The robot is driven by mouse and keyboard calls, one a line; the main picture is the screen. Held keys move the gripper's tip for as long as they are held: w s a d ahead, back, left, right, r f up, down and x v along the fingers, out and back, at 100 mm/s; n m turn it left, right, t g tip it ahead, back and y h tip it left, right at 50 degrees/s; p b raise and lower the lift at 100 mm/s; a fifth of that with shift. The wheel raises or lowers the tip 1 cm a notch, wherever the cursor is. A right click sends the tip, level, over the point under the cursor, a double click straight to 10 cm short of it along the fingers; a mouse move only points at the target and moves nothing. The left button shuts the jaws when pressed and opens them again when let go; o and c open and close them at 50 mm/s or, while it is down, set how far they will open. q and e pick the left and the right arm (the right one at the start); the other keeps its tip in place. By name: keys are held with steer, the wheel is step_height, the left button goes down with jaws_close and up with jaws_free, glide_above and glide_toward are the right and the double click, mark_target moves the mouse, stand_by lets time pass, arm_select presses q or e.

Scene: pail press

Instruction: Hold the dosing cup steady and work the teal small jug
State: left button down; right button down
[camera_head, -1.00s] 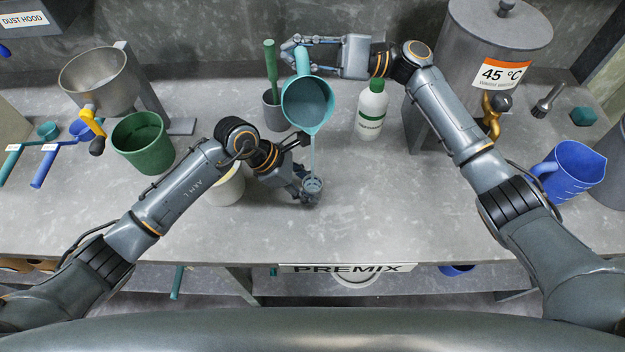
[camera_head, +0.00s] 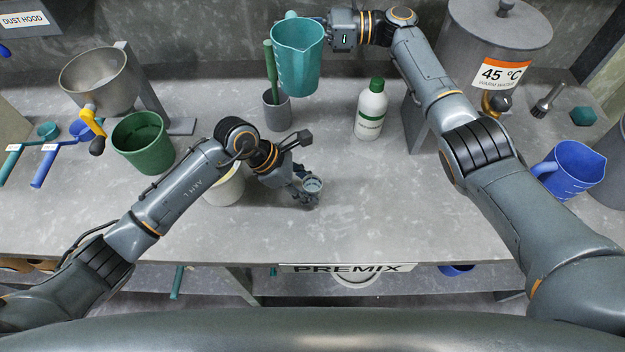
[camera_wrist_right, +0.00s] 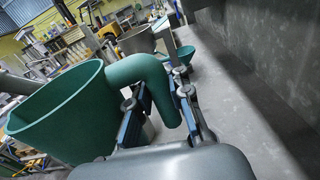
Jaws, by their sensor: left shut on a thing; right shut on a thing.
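The teal small jug (camera_head: 297,62) is held up at the back of the bench, nearly upright. My right gripper (camera_wrist_right: 160,112) is shut on its handle, which shows in the right wrist view (camera_wrist_right: 143,70); in the head view the jug hides the fingers. The dosing cup (camera_head: 312,184) is a small clear cup near the bench's middle, upright, with pale contents. My left gripper (camera_head: 306,196) is shut on the dosing cup and holds it from the left. The jug is apart from the cup, behind and above it, and no stream shows between them.
A grey pot (camera_head: 277,112) with a green-handled tool stands below the jug. A white bottle (camera_head: 371,112) with a green cap stands right of it. A green bucket (camera_head: 143,145) and a pale container (camera_head: 226,188) are at left. The bench right of the cup is clear.

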stand_by(0.5)
steer(key=shift+r, duration=2.5)
arm_select(q)
steer(key=c, duration=0.7)
jaws_free()
steer(key=shift+c, duration=0.2)
steer(key=v, duration=1.2)
steer(key=shift+w, duration=0.1)
